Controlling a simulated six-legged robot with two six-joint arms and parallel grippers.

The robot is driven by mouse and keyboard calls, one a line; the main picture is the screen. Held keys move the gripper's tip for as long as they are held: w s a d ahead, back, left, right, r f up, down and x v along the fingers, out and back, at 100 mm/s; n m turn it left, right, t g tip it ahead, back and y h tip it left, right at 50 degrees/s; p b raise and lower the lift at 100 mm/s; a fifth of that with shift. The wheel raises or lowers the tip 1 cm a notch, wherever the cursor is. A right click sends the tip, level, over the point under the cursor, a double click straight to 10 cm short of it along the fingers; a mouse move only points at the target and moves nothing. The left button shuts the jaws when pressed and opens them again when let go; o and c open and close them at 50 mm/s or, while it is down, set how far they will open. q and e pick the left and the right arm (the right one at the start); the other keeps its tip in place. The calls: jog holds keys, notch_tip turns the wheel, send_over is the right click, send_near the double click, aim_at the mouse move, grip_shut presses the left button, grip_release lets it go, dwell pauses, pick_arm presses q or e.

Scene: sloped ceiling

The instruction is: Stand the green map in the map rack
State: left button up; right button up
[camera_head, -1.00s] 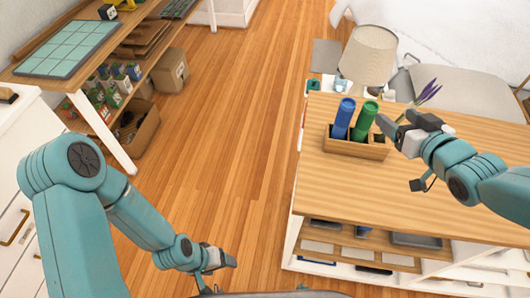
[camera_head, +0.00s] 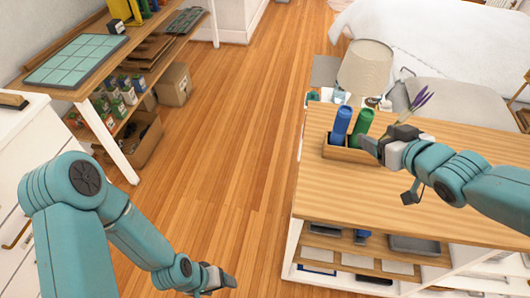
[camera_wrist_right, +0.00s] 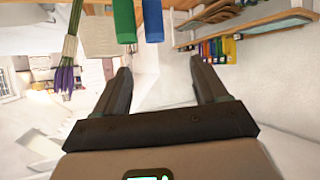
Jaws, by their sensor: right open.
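The green map (camera_head: 361,126) is a rolled tube standing upright, leaning slightly, in the wooden map rack (camera_head: 345,154) on the table. A blue tube (camera_head: 341,124) stands just left of it in the same rack. My right gripper (camera_head: 378,142) is open and empty, just right of the green map, and covers the rack's right end. In the right wrist view, the green map (camera_wrist_right: 125,22) and the blue tube (camera_wrist_right: 153,20) show at the top edge, outside the open fingers (camera_wrist_right: 163,88). My left gripper (camera_head: 225,281) hangs low over the floor; its jaws are unclear.
The rack stands near the far left edge of the wooden table (camera_head: 400,210). A lamp (camera_head: 366,68) and a purple flower (camera_head: 421,98) are behind it. A shelf unit with a tiled mat (camera_head: 75,58) stands at left. The table's front is clear, as is the floor between.

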jog(key=w+a+f+n+g+h, duration=0.1)
jog(key=a+f, duration=0.3)
jog(key=a, duration=0.4)
jog(key=w+a+f+n+g+h, duration=0.1)
jog(key=w+a+f+g, duration=0.2)
jog(key=a, duration=0.5)
jog(key=w+a+f+n+g+h+p, duration=0.1)
jog(key=w+a+f+g, duration=0.1)
jog(key=a+f, duration=0.4)
jog(key=shift+w+a+f+n, duration=0.4)
jog(key=shift+w+a, duration=0.5)
jog(key=shift+a, duration=0.6)
jog(key=shift+w, duration=0.1)
